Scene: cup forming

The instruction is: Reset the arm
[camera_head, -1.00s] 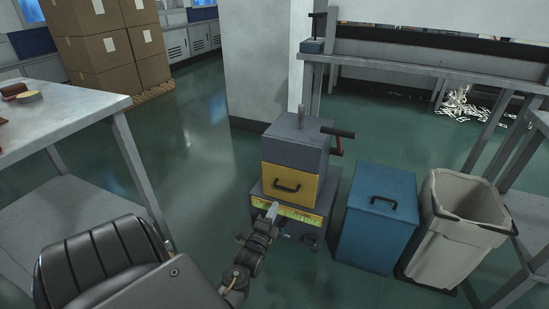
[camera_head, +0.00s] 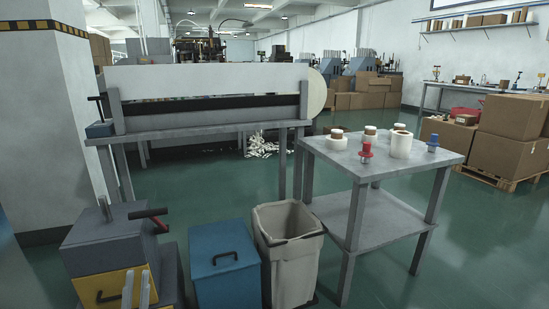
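My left gripper (camera_head: 136,288) shows at the bottom left edge as two pale upright fingers with a gap between them. It is open and nothing shows between the fingers. It appears in front of the grey press-like box (camera_head: 105,235) with a yellow front (camera_head: 92,288) and a black handle. Whether the fingers touch the box cannot be told. The rest of my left arm is below the frame. My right gripper is not in view.
A blue lidded box (camera_head: 224,265) and a grey bin (camera_head: 290,262) stand right of the press. A grey table (camera_head: 330,155) holds rolls and red and blue items. A long workbench (camera_head: 210,130) stands behind.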

